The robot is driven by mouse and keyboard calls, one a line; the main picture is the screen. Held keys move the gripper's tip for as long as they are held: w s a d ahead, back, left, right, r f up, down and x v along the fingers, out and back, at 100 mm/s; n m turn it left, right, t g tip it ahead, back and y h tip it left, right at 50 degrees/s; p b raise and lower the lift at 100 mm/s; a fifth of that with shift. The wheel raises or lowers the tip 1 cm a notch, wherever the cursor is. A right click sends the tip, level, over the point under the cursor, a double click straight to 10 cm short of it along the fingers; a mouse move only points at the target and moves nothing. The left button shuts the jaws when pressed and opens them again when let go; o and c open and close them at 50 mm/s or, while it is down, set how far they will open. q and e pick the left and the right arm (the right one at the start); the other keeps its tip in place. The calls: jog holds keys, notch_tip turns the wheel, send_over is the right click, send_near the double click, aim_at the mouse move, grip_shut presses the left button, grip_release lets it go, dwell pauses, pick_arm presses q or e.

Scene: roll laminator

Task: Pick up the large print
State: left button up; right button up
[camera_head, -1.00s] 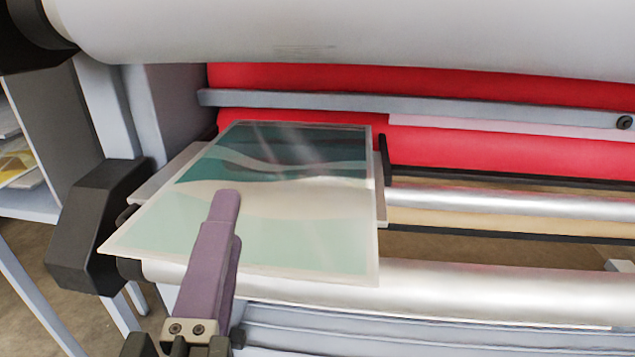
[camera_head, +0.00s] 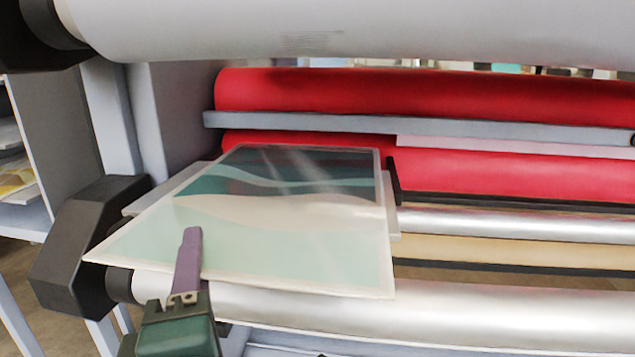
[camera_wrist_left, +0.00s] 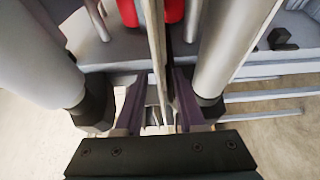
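The large print (camera_head: 290,232) is a flat glossy sheet with teal, green and cream waves. It lies on the laminator's feed table (camera_head: 393,222), its front part reaching out over the silver front roller. My left gripper (camera_head: 190,240) is at the print's front edge, left of its middle. One purple finger lies over the top face; the other is hidden below. In the left wrist view the print (camera_wrist_left: 158,45) shows edge-on between the two fingers (camera_wrist_left: 157,80), which stand apart with gaps beside the sheet. My right gripper is not in view.
A large grey roller (camera_head: 330,28) spans the top, above red rollers (camera_head: 430,95) and a grey bar (camera_head: 310,124). The silver front roller (camera_head: 490,310) runs below the print. A black housing (camera_head: 80,245) stands left of the print, with a shelf (camera_head: 20,215) further left.

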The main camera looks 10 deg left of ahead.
pick_arm(q)
jog(key=shift+w+a, duration=0.15)
jog(key=shift+w, duration=0.15)
jog(key=shift+c, duration=0.4)
grip_shut()
dwell(0.8)
